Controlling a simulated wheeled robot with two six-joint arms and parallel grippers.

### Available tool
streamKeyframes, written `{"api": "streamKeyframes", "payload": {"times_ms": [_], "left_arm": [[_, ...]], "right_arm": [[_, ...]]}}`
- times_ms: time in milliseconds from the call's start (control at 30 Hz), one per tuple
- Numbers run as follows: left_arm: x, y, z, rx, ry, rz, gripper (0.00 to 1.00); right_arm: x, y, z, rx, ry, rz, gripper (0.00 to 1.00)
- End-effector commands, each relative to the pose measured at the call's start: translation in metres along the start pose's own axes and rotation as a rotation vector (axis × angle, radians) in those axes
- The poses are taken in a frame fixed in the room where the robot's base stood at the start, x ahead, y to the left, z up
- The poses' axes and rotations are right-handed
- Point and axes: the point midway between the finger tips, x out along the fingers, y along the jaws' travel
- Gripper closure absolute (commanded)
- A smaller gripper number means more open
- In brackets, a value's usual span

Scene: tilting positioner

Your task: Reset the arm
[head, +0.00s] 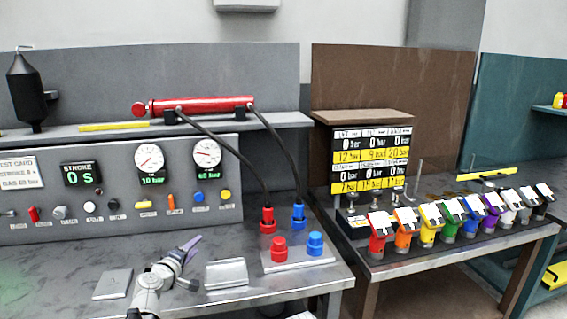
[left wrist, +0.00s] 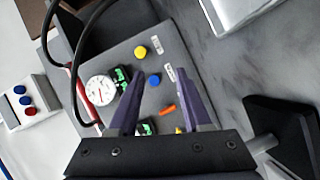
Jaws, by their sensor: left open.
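My left arm comes up from the bottom of the head view, and its left gripper (head: 192,246) with purple fingers is above the grey bench (head: 60,261). In the left wrist view the left gripper (left wrist: 157,80) is open, with nothing between its fingertips. Beyond its fingers is the grey control panel (left wrist: 135,50), with a yellow button (left wrist: 140,51), a blue button (left wrist: 153,80) and a white gauge (left wrist: 100,89). The gripper appears apart from the panel. My right gripper is not in view.
A red cylinder (head: 205,105) with two black hoses lies on the shelf. Red (head: 279,249) and blue (head: 315,243) caps stand at the bench's right. A metal tray (head: 226,274) and a flat plate (head: 112,284) lie near my gripper.

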Motion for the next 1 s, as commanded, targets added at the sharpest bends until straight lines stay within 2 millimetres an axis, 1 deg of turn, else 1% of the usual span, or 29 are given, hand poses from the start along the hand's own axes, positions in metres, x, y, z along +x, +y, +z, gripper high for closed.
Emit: {"api": "streamKeyframes", "payload": {"times_ms": [33, 67, 100, 167, 200, 267, 300, 367, 400, 467, 500, 533, 600, 700, 733, 833, 900, 1000], "left_arm": [[0.0, 0.007, 0.032, 0.052, -0.077, -0.017, 0.51], [0.0, 0.008, 0.051, 0.087, -0.125, -0.031, 0.51], [-0.002, 0.009, 0.079, 0.139, -0.197, -0.053, 0.51], [-0.008, 0.008, 0.121, 0.223, -0.309, -0.091, 0.51], [-0.013, 0.005, 0.148, 0.278, -0.383, -0.119, 0.51], [-0.025, 0.0, 0.184, 0.361, -0.489, -0.164, 0.51], [-0.035, -0.004, 0.207, 0.417, -0.56, -0.196, 0.51], [-0.053, -0.013, 0.24, 0.505, -0.668, -0.252, 0.51], [-0.067, -0.019, 0.26, 0.569, -0.742, -0.294, 0.51], [-0.094, -0.03, 0.287, 0.671, -0.856, -0.369, 0.51], [-0.114, -0.038, 0.302, 0.743, -0.931, -0.427, 0.51], [-0.13, -0.044, 0.311, 0.799, -0.986, -0.474, 0.51], [-0.163, -0.056, 0.323, 0.915, -1.088, -0.583, 0.51], [-0.201, -0.066, 0.325, 1.043, -1.185, -0.721, 0.51], [-0.21, -0.068, 0.325, 1.073, -1.204, -0.756, 0.51], [-0.231, -0.071, 0.32, 1.143, -1.245, -0.847, 0.51], [-0.238, -0.072, 0.318, 1.17, -1.259, -0.883, 0.51], [-0.242, -0.073, 0.316, 1.185, -1.265, -0.906, 0.51]], "right_arm": [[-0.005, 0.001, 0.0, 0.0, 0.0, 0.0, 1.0], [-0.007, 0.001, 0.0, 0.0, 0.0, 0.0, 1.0], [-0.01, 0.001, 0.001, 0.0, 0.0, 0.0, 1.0], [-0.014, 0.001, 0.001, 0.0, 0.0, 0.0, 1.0], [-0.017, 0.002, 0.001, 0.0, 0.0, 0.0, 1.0], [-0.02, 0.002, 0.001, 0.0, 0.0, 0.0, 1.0], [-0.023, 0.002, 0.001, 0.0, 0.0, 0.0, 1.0], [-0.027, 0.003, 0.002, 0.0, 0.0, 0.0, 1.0], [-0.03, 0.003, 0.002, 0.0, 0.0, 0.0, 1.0], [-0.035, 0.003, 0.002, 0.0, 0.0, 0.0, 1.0], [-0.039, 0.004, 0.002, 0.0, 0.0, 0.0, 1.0], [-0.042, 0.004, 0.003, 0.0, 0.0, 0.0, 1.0], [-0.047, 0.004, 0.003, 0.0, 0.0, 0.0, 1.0], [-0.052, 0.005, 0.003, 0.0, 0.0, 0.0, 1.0], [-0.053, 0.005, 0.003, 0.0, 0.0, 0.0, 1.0], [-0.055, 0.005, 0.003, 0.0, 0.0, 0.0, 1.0], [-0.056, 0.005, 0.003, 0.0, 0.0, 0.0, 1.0], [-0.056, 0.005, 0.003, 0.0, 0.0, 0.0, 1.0]]}}
